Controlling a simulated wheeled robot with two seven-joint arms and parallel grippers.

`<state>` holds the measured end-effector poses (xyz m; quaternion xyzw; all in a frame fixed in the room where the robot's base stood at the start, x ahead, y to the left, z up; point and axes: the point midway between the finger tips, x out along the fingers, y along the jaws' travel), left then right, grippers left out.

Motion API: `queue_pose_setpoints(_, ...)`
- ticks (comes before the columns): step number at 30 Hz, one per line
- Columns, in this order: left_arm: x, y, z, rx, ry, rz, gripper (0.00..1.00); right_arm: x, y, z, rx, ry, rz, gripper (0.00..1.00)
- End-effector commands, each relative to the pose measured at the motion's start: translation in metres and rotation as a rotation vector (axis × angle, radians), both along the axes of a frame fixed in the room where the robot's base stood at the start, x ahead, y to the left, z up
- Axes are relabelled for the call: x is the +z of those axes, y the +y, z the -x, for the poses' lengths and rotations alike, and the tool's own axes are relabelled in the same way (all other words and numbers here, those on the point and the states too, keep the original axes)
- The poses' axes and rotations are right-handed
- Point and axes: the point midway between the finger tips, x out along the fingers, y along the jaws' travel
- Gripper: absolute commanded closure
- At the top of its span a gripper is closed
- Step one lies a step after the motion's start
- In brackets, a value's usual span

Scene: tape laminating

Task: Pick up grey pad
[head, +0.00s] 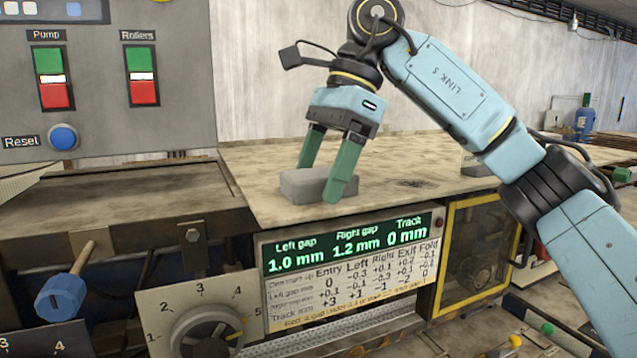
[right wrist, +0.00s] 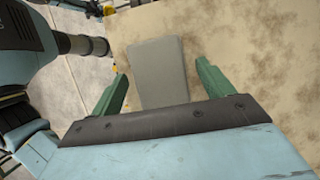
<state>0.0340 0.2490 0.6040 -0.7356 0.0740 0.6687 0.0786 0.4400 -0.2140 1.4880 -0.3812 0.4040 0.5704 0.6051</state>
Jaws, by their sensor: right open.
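The grey pad (head: 305,185) lies flat on the stained tan tabletop, near its front edge. My right gripper (head: 325,182) is open, with its two green fingers pointing down at the pad, one on each side of it in the head view. In the right wrist view the grey pad (right wrist: 159,73) shows between and beyond the open fingers (right wrist: 163,82), with a gap on both sides. I cannot tell whether the fingertips reach down to the tabletop. My left gripper is not in view.
The tabletop (head: 400,165) is clear around the pad. A control panel (head: 110,75) with Pump and Rollers switches stands at the left. Below the table edge are a gap display (head: 350,245), a numbered dial (head: 205,330) and a blue knob (head: 60,297). Another grey block (head: 478,165) sits behind my right arm.

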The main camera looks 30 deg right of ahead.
Motion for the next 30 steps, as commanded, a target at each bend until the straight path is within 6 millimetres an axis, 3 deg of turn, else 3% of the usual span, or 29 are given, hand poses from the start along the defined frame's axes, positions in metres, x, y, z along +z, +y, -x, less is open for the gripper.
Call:
queue_pose_setpoints(10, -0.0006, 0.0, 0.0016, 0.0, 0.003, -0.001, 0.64, -0.0033, -0.0001, 0.0, 0.0, 0.0, -0.001, 0.2)
queue_pose_setpoints(21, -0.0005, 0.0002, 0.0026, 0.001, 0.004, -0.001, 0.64, -0.003, 0.0, -0.0001, 0.0, 0.0, 0.0, 0.68)
queue_pose_setpoints(30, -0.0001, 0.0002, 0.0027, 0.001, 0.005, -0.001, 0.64, 0.002, 0.0002, -0.0002, 0.001, -0.001, 0.0, 0.68)
